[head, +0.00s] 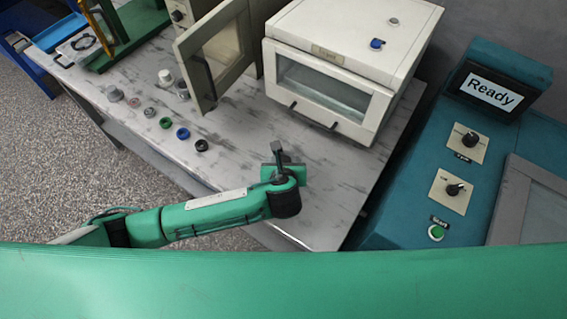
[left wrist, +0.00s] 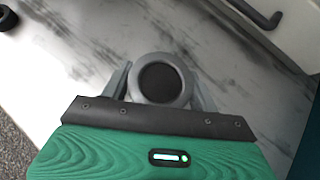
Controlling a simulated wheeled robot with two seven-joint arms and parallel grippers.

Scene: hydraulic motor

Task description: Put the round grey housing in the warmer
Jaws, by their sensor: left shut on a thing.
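The round grey housing (left wrist: 160,62) is a ring with a dark round middle. My left gripper (left wrist: 160,88) is shut on it, with a grey finger on each side. In the head view my left gripper (head: 280,160) is above the front part of the table, in front of a white box (head: 377,35). I cannot make the housing out clearly there. The white box has a closed windowed door and a label too small to read. A beige cabinet (head: 247,35) left of it has its windowed door (head: 213,58) swung open. I cannot tell by label which one is the warmer.
Several small parts, including a green ring (head: 165,123), a blue ring (head: 183,133) and a black ring (head: 201,145), stand on the marbled table (head: 235,135). A teal machine (head: 400,225) with a Ready screen (head: 496,92) stands at the right. The table's front right is clear.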

